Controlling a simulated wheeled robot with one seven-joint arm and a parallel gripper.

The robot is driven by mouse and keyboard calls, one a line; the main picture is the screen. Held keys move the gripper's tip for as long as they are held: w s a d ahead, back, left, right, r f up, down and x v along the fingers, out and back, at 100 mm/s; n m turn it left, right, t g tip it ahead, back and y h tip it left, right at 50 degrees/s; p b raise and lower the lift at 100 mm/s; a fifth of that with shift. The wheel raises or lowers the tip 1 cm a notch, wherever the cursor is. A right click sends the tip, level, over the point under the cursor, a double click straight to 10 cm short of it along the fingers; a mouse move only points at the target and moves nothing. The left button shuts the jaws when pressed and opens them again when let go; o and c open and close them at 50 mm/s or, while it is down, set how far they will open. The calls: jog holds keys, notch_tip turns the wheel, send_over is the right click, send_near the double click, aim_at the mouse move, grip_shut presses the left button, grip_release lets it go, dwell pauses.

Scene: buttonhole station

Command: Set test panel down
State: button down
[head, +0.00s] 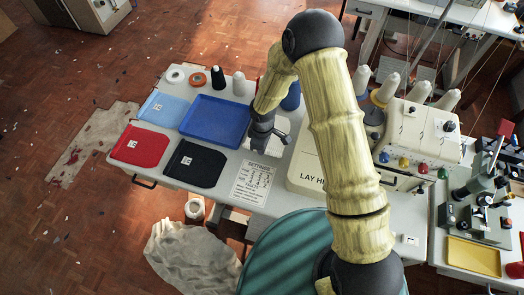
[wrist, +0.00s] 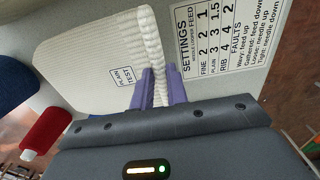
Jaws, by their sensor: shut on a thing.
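The test panel (wrist: 95,45) is a cream ribbed knit piece with a "PLAIN TEST" label, seen in the wrist view. My gripper (wrist: 161,75) has its two purple fingers shut on the panel's raised edge. The panel extends to the left of the fingers; whether it touches the table below is unclear. In the head view my gripper (head: 266,135) is over the table, left of a cream block (head: 305,170) marked "LAY HE...", whose remaining lettering is hidden by my arm. My arm also hides part of that block.
A printed settings card (head: 253,183) lies on the table, also in the wrist view (wrist: 215,45). A blue tray (head: 215,121) and light blue (head: 162,110), red (head: 139,146) and black (head: 195,164) panels lie left. Cones stand behind. A sewing machine (head: 417,132) stands right.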

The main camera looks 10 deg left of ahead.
jog(key=shift+f+p, duration=0.45)
jog(key=shift+f, duration=1.55)
jog(key=shift+f, duration=0.1)
jog(key=c, duration=1.4)
grip_release()
jog(key=shift+r, duration=0.45)
notch_tip(320, 180, up, 11)
jog(key=b, duration=0.2)
jog(key=shift+s+d+r+b, duration=0.1)
jog(key=shift+r+b, duration=0.1)
jog(key=shift+b, duration=0.1)
